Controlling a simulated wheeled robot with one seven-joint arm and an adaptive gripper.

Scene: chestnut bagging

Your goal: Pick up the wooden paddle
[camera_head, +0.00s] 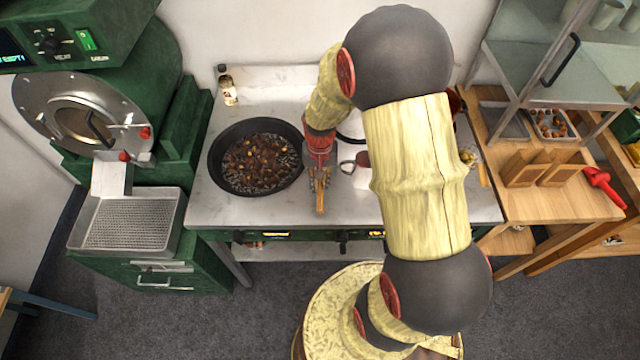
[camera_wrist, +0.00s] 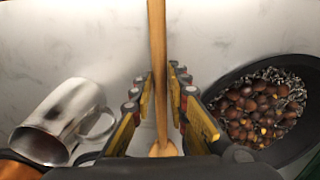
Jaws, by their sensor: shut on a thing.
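The wooden paddle (camera_wrist: 158,45) is a long, light-brown strip. In the wrist view it runs from the top edge down between the fingers of my gripper (camera_wrist: 163,85) to a wider end low in the picture. My gripper (camera_head: 319,183) is shut on the paddle over the counter, right of the pan. In the head view a short part of the paddle (camera_head: 320,203) shows below the fingers, toward the counter's front edge. The rest is hidden by the gripper. I cannot tell whether it touches the counter.
A black pan (camera_head: 214,165) of chestnuts stands left of my gripper on the pale counter (camera_head: 375,213). A metal mug (camera_wrist: 62,118) lies on the other side. A green roaster (camera_head: 165,75) with a mesh tray (camera_head: 125,222) stands at left. A wooden table (camera_head: 500,170) is at right.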

